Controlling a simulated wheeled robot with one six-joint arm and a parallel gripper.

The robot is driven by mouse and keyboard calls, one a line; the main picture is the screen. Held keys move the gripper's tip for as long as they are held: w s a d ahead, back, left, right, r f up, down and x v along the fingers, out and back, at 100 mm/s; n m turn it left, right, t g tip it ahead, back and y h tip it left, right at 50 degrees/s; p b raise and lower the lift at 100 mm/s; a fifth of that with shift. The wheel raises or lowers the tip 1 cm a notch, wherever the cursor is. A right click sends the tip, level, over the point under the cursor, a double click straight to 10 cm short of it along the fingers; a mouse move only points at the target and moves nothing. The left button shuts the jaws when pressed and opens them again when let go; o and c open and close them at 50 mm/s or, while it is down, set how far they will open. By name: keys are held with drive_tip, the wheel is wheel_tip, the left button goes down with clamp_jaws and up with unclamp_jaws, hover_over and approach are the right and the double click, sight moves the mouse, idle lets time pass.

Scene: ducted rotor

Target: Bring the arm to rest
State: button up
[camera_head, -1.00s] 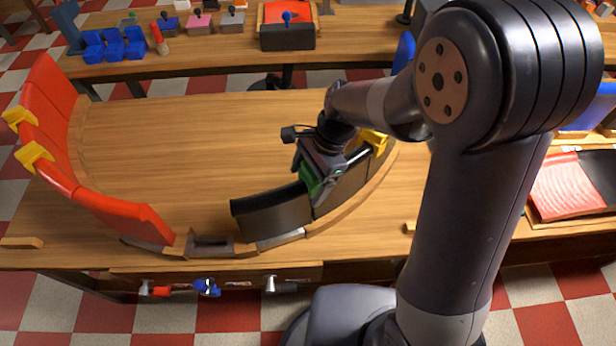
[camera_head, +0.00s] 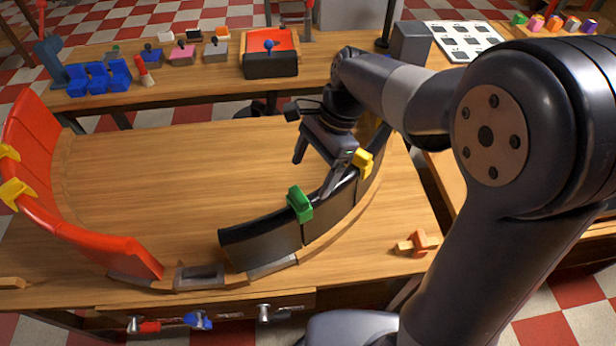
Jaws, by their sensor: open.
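My gripper (camera_head: 315,176) is open and empty, above the black curved panels (camera_head: 262,241) on the right side of the ring on the table. A green clip (camera_head: 300,204) sits on the top edge of the black panels, just below and left of my gripper. A yellow clip (camera_head: 363,162) sits farther along the same edge, close to the gripper's right finger. I cannot tell whether that finger touches the panel edge. My arm reaches in from the right and hides part of the far end of the black panels.
Red curved panels (camera_head: 85,240) with yellow clips (camera_head: 16,193) stand on the left. The wooden table (camera_head: 190,170) is clear inside the ring. An orange and wooden piece (camera_head: 418,243) lies at the right. Behind, another table holds blue bins (camera_head: 98,78) and a red-topped black box (camera_head: 270,55).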

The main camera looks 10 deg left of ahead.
sight(297, 205)
drive_tip(key=x, duration=1)
drive_tip(key=shift+s+a+f, duration=0.1)
drive_tip(key=shift+f, duration=0.2)
drive_tip(key=shift+r+p, duration=0.2)
drive_tip(key=shift+p, duration=0.15)
drive_tip(key=shift+f, duration=0.1)
